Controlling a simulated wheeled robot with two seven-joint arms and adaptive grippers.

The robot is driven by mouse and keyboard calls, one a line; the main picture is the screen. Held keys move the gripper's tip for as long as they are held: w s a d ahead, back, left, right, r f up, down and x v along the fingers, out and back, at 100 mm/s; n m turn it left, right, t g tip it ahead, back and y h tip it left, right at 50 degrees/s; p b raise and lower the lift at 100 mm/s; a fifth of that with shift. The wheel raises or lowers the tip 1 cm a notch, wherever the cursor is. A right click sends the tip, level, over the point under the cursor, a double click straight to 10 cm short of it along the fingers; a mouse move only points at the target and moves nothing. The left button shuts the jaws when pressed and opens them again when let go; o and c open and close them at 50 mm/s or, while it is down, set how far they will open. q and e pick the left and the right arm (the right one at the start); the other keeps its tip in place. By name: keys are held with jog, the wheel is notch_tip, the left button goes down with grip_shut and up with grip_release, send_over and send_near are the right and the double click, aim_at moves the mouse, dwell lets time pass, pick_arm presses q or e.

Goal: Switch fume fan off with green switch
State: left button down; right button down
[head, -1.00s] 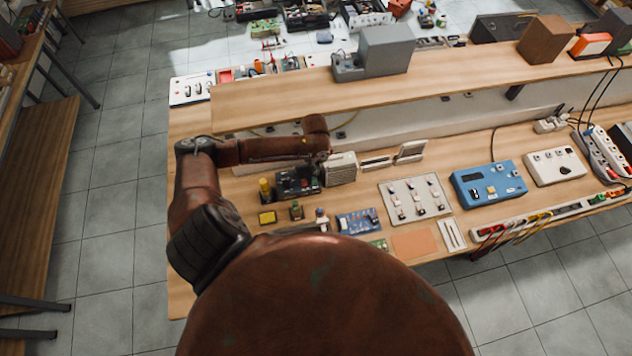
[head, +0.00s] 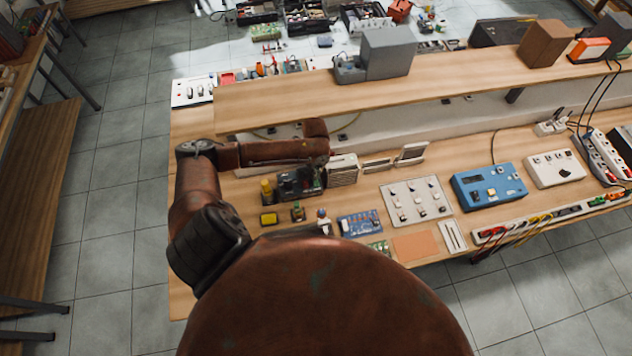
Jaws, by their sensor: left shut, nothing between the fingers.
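My left arm comes in from the left and bends at the elbow over the bench (head: 190,290). Its forearm reaches right, over the bench's left part. The left gripper (head: 299,183) seems to be the dark shape below the end of the forearm. It is shut and empty, and its fingertips are hard to make out among the dark parts there. A small block with a greenish top (head: 298,212) lies just in front of it, left of a blue circuit board (head: 358,223). I cannot tell for certain which thing is the fume fan or its green switch. My right gripper does not show.
A raised shelf (head: 470,80) runs behind the forearm, with a grey box (head: 387,52) on it. A beige speaker box (head: 342,170), a switch panel (head: 416,201), a blue instrument (head: 488,185) and a power strip (head: 545,217) stand on the bench. My own rusty body covers the front middle.

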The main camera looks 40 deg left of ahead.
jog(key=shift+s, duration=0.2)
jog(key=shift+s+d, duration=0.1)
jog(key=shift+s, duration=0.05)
